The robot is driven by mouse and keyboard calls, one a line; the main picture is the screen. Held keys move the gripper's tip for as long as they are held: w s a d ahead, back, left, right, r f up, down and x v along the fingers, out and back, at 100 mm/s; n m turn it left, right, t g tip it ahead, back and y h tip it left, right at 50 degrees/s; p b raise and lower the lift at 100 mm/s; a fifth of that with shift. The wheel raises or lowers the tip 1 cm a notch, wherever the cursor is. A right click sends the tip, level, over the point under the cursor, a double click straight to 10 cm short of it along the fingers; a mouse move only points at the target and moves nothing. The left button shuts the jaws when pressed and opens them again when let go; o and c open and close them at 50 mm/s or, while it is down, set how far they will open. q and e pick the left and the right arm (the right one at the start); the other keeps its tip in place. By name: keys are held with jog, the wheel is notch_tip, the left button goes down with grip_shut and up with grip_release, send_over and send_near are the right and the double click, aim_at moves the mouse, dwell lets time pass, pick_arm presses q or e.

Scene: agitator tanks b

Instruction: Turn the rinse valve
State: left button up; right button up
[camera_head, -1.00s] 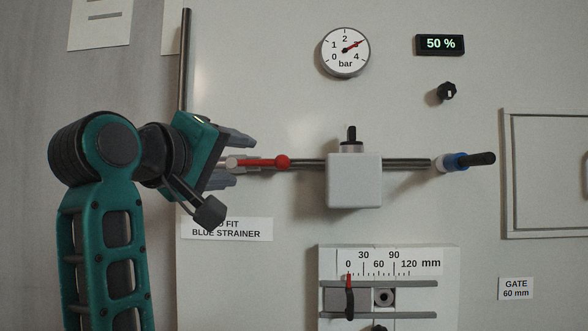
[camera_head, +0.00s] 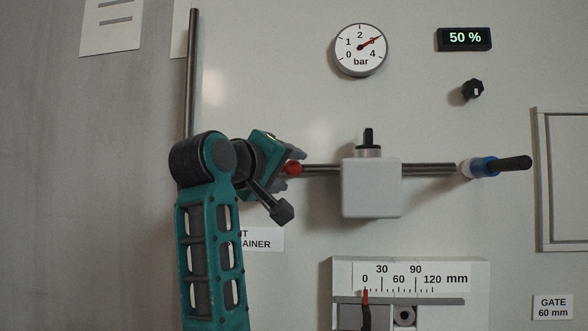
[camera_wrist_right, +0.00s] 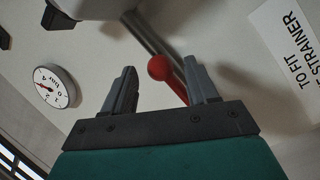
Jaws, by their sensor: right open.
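A red lever with a round ball end (camera_head: 293,169) lies along the steel pipe on the pale panel, left of the white box. No label names it as the rinse valve. My right gripper (camera_head: 291,171) is at its ball end and hides most of the lever. In the right wrist view the red ball (camera_wrist_right: 159,67) and part of the red lever show between the two spread fingers of my right gripper (camera_wrist_right: 160,80). The fingers stand apart with gaps on both sides, so it is open. My left gripper is not in view.
A white box (camera_head: 371,188) with a black knob on top sits on the pipe, right of the gripper. The pipe ends at a blue collar and black handle (camera_head: 512,163). A pressure gauge (camera_head: 360,49) reads about 3 bar. A scale plate (camera_head: 470,262) is below.

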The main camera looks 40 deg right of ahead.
aim_at(290, 169)
jog(key=shift+x, duration=1.75)
grip_shut()
